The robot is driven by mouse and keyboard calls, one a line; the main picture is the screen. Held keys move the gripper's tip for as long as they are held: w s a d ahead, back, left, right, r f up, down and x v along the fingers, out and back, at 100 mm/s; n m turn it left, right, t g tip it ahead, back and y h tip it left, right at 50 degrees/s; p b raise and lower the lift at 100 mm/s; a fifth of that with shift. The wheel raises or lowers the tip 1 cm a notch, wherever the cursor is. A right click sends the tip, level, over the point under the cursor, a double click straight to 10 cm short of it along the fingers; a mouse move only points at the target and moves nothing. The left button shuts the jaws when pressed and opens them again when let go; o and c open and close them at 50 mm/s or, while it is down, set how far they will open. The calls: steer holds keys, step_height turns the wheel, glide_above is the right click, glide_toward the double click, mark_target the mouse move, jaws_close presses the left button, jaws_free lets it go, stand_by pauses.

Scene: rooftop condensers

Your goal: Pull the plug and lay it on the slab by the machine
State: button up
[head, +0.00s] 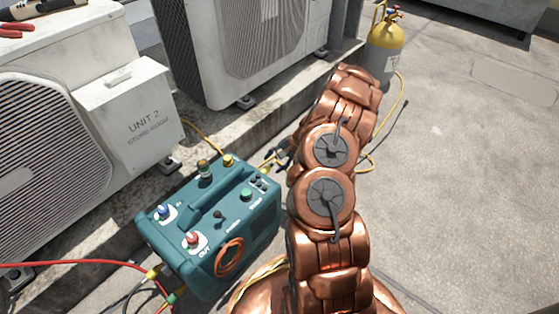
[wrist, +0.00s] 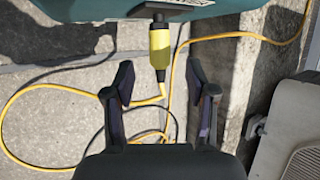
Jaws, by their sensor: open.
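The teal machine (head: 212,240) stands on the concrete beside the condensers, and its edge shows at the top of the wrist view (wrist: 90,8). A yellow plug (wrist: 160,48) hangs below that edge, its dark upper end at the machine. A yellow cord leaves its lower end. My gripper (wrist: 165,86) is open and empty, with one finger on each side below the plug, apart from it. In the head view my arm hides most of the gripper. Grey concrete slab (wrist: 60,100) lies under the cord; its exact border is unclear.
The yellow cord (wrist: 10,120) loops across the concrete at left. A beige condenser unit (wrist: 290,135) stands close at the right in the wrist view. A yellow-topped cylinder (head: 385,45) stands behind my arm. Open concrete (head: 470,190) lies to the right.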

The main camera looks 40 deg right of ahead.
mark_target(268, 169)
steer(key=shift+b+x, duration=0.65)
steer(key=shift+x, duration=1.5)
jaws_close()
